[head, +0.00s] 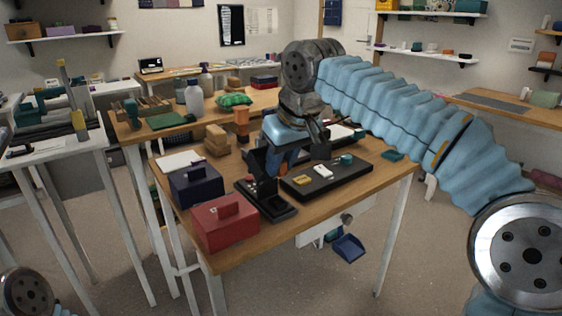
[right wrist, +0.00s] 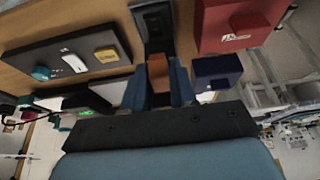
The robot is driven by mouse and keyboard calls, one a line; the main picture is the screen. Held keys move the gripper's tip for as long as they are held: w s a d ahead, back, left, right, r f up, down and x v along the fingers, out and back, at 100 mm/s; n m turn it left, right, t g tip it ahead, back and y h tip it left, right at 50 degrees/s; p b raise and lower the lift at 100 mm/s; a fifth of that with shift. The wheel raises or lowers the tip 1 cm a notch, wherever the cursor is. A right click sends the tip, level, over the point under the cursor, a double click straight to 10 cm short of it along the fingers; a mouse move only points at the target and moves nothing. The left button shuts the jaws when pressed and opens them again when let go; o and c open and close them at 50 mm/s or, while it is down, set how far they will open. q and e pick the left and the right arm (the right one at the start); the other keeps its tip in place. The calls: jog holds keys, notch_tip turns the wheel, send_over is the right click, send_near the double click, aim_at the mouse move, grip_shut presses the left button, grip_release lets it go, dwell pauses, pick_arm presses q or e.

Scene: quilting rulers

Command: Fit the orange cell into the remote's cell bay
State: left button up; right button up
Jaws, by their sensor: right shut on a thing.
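My right gripper (head: 270,172) points down over the table, and in the right wrist view (right wrist: 158,88) its two blue fingers are shut on the orange cell (right wrist: 158,70). The cell looks like a small orange-brown block between the fingertips. A black device, which looks like the remote (right wrist: 155,25), lies just beyond the cell, with a dark recess in its face. In the head view the remote (head: 281,209) is under and in front of the gripper. I cannot tell whether the cell touches it. The arm hides the cell in the head view. My left gripper is not in view.
A black tray (head: 300,189) with yellow, white and teal pieces lies right of the remote. A red box (head: 226,229) and a navy box (head: 195,187) stand to its left. Wooden blocks (head: 216,138) and a green bag (head: 234,100) are farther back.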

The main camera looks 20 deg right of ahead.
jog(key=shift+w, duration=0.65)
jog(key=shift+s, duration=0.25)
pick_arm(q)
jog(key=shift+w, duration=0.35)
pick_arm(e)
jog(key=shift+w, duration=0.1)
notch_tip(320, 180, down, 6)
jog(key=b, duration=0.5)
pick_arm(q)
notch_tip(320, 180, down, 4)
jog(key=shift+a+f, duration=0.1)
pick_arm(e)
jog(key=shift+r, duration=0.2)
jog(key=shift+f, duration=0.85)
jog(key=o, duration=0.5)
jog(key=shift+o, duration=0.3)
jog(key=o, duration=0.5)
